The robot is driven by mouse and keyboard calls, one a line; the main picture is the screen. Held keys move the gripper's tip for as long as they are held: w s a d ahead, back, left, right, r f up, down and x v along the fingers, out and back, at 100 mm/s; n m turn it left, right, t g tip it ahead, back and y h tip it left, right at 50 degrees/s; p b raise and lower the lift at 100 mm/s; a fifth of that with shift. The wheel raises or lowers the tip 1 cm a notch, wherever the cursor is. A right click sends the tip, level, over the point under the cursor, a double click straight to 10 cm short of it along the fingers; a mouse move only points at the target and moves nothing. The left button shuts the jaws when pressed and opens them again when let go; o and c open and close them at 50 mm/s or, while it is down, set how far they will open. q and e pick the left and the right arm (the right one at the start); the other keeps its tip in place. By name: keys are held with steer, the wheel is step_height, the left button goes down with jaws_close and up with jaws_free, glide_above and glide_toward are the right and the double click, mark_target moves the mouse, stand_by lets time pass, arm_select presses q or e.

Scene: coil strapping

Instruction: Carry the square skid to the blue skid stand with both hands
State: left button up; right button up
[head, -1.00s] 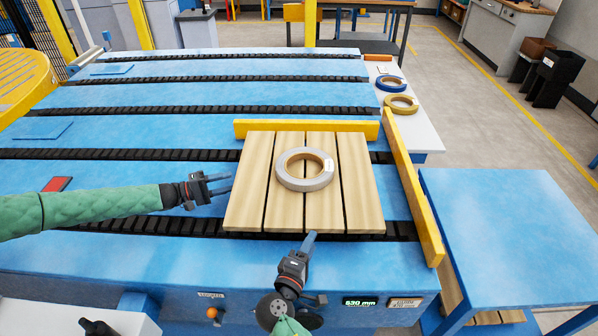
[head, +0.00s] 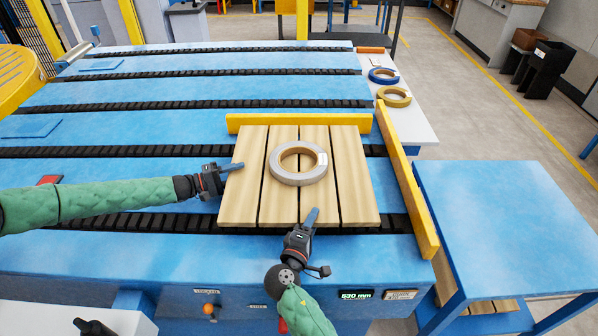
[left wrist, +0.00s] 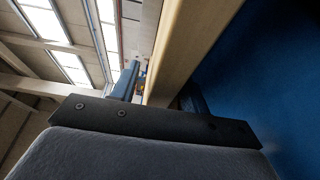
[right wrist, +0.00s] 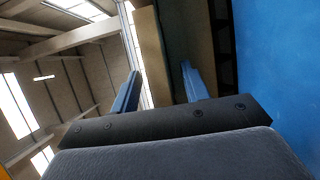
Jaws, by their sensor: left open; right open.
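The square skid (head: 355,190) is a pale wooden slatted square lying on the blue table with black roller rows. A grey coil (head: 318,174) lies flat on it. My left gripper (head: 228,168) is open at the skid's left edge; the left wrist view shows the skid's edge (left wrist: 195,45) between its fingers. My right gripper (head: 309,220) is open at the skid's front edge, and the right wrist view shows the wood (right wrist: 151,55) between its fingers. Contact cannot be told. The blue skid stand (head: 515,215) is at the right, with wooden slats beneath its top.
A yellow rail (head: 300,124) runs behind the skid and another yellow rail (head: 408,185) runs along its right side, between skid and stand. A side table holds a blue coil (head: 383,76) and a yellow coil (head: 394,97). The stand's top is bare.

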arm_select(q)
steer(key=shift+x, duration=0.75)
arm_select(e)
steer(key=shift+x, duration=0.85)
arm_select(q)
jaws_close()
arm_select(e)
jaws_close()
arm_select(q)
steer(key=shift+f, duration=0.15)
arm_select(e)
steer(key=shift+f, duration=0.15)
arm_select(q)
steer(key=shift+r, duration=0.25)
arm_select(e)
steer(key=shift+r, duration=0.25)
